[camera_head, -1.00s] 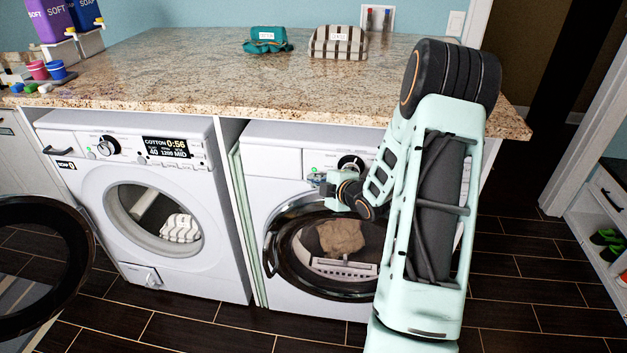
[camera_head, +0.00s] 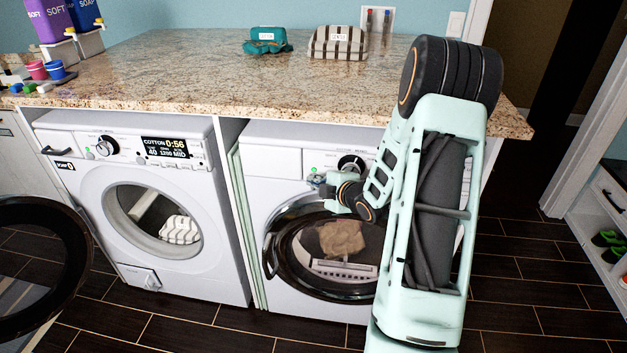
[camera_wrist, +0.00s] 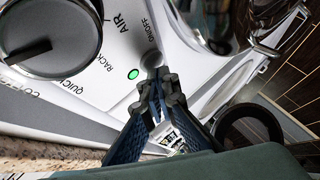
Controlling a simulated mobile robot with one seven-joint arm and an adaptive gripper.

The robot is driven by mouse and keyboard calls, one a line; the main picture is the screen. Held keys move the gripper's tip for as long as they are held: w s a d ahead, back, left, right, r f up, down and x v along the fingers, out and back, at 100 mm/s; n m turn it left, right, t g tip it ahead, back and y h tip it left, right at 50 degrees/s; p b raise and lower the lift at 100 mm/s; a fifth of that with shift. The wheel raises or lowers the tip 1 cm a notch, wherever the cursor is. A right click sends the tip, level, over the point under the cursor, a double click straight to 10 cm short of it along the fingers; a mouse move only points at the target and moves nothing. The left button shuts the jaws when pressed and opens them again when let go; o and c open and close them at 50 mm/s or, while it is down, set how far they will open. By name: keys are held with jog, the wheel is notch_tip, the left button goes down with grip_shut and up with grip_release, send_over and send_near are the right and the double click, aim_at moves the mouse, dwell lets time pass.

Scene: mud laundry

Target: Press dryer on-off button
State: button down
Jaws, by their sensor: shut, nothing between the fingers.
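The dryer (camera_head: 270,157) is the white machine on the right in the head view, with a dark round door and brown laundry behind the glass. In the wrist view its on-off button (camera_wrist: 151,59) is a small round disc beside the "ON/OFF" lettering, partly covered by my fingertips. A green light (camera_wrist: 133,73) is lit beside it. My gripper (camera_wrist: 158,82) is shut and empty, its tips at the button; I cannot tell whether they touch or press it. In the head view my gripper (camera_head: 321,181) is at the dryer panel, and my arm covers the panel's right part.
A large knob (camera_wrist: 45,35) is near my fingers in the wrist view. A washer (camera_head: 170,265) stands left, its display lit. A dark round door (camera_head: 75,285) stands at lower left. The granite counter (camera_head: 200,75) overhangs both machines.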

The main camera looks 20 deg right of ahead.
jog(key=s+a+b, duration=0.1)
jog(key=s+a, duration=0.1)
jog(key=s, duration=0.1)
jog(key=s+a+b, duration=0.1)
jog(key=s, duration=0.1)
jog(key=shift+a+b, duration=0.15)
jog(key=shift+b, duration=0.2)
jog(key=shift+w, duration=0.1)
